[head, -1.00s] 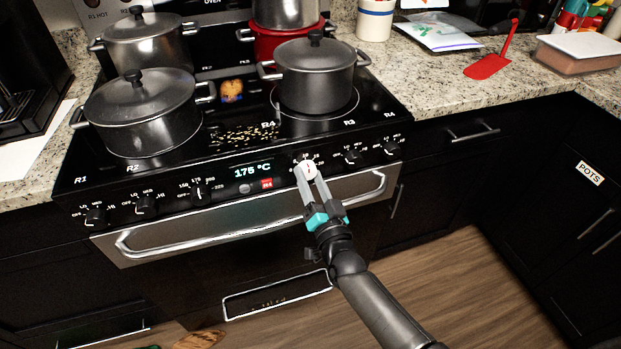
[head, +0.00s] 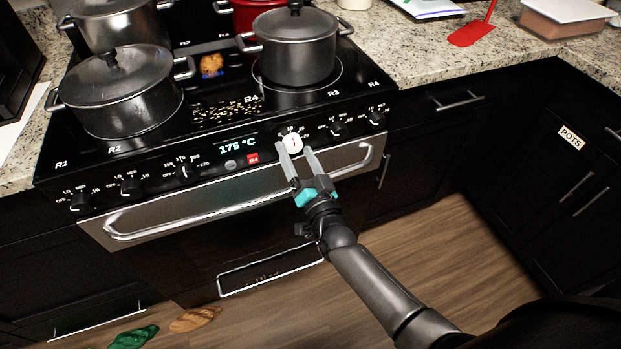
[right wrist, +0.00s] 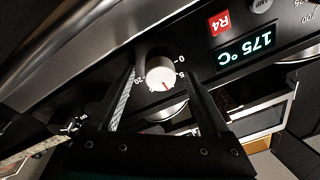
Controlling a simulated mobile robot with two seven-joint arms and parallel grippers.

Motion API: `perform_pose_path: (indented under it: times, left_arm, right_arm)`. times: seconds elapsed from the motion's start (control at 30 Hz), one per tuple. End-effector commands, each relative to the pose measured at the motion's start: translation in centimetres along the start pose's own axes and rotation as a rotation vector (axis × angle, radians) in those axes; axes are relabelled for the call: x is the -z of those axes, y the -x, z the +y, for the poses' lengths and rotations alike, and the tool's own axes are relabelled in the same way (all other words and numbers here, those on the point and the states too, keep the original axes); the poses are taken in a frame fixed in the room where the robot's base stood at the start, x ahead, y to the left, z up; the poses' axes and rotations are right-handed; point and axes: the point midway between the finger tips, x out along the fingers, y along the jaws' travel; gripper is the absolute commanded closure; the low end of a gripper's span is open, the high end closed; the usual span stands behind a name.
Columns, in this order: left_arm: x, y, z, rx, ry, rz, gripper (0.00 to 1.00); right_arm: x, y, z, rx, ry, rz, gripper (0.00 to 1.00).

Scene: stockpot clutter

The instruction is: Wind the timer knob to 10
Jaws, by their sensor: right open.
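The timer knob (head: 293,143) is a white round knob with a red mark on the front panel of the black stove, right of the lit display. In the right wrist view the knob (right wrist: 160,75) sits between my two fingers, with small dial numbers around it; the red mark is seen, but its exact reading is hard to tell. My right gripper (head: 297,153) is open, its fingers on either side of the knob, with gaps showing beside it in the wrist view. My left gripper is not in view.
The display (head: 238,146) reads 175 °C. Several black knobs line the panel on both sides. The oven handle (head: 240,196) runs just below. Lidded pots (head: 296,48) stand on the cooktop. A green thing (head: 134,337) and a brown thing (head: 194,319) lie on the floor.

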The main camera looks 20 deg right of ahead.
Motion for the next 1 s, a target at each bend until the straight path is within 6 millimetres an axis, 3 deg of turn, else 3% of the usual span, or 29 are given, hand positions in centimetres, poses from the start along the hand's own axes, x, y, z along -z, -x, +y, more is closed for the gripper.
perform_pose_path:
  times: [0.6,0.8,1.0]
  left_arm:
    - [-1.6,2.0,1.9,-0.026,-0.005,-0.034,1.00]
    - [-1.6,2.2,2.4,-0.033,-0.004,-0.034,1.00]
    - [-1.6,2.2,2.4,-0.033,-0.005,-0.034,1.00]
  right_arm:
    - [0.0,11.6,0.0,-0.001,0.001,-0.004,0.20]
    - [0.0,13.9,0.0,0.000,-0.001,-0.003,0.20]
    - [0.0,14.6,0.0,0.000,-0.001,-0.002,0.20]
